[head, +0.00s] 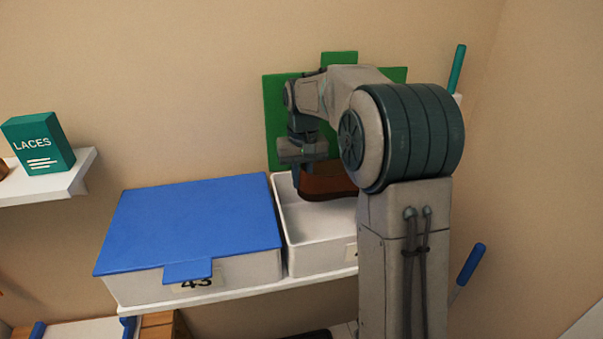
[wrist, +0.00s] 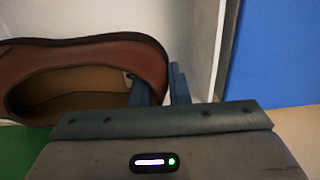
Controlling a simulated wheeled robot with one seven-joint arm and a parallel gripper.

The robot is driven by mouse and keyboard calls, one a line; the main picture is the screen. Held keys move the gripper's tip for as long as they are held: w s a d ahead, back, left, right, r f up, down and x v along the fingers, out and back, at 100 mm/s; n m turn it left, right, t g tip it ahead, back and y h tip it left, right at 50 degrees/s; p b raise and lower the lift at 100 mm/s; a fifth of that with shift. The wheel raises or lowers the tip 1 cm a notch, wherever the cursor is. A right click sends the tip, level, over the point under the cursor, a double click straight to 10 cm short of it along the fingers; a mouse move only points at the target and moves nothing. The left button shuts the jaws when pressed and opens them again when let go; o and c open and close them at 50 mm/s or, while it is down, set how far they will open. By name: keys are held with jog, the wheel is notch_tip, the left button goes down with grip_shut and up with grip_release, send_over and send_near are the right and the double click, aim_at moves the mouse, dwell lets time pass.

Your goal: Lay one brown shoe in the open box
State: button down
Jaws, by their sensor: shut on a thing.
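The brown shoe (head: 328,183) is in my gripper (head: 308,164), at the open white box (head: 318,255). In the wrist view my gripper (wrist: 162,84) is shut on the side wall of the shoe (wrist: 150,58), one finger inside its opening and one outside. The shoe's far part is hidden behind my arm in the head view. The open box's green lid (head: 283,110) stands up behind it. I cannot tell whether the shoe touches the box floor.
A box with a shut blue lid (head: 195,225) and the number 43 stands directly left of the open box, on the same white shelf (head: 240,297). A teal LACES box (head: 38,143) is on another shelf at left. My arm hides the open box's right part.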

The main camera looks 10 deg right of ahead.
aim_at(302, 197)
jog(key=shift+f+b, duration=1.75)
jog(key=shift+f, duration=1.4)
jog(key=c, duration=0.9)
grip_release()
jog(key=shift+r+p, duration=5.65)
jog(key=shift+r, duration=1.35)
